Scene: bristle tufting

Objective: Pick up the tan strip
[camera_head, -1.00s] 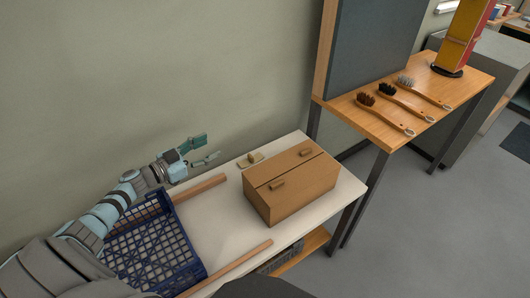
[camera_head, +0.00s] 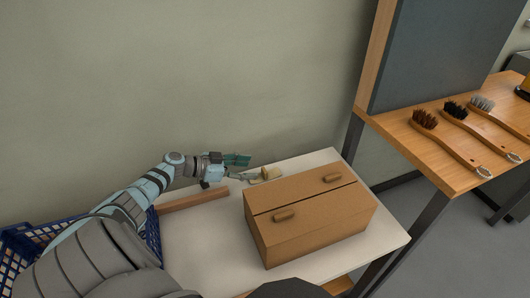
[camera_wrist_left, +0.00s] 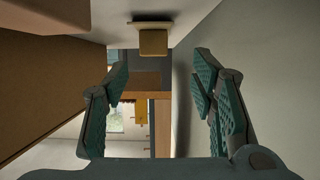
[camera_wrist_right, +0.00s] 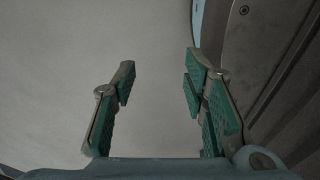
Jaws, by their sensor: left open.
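The tan strip (camera_head: 268,174) is a small, pale flat piece with a blocky grip on top. It lies near the back edge of the white table, behind the cardboard-coloured box. It also shows in the left wrist view (camera_wrist_left: 152,42), ahead of the fingers and roughly between their lines. My left gripper (camera_head: 248,168) is open and empty, just left of the strip. In the head view its lower finger overlaps the strip's near end; I cannot tell whether they touch. My right gripper (camera_wrist_right: 163,75) is open and empty over a plain pale surface, out of the head view.
A brown box (camera_head: 310,217) with two knobs stands right beside the strip. A wooden rail (camera_head: 194,200) lies left of it, and a blue crate (camera_head: 18,250) is at far left. The wall is close behind. Several brushes (camera_head: 448,135) lie on a wooden shelf at right.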

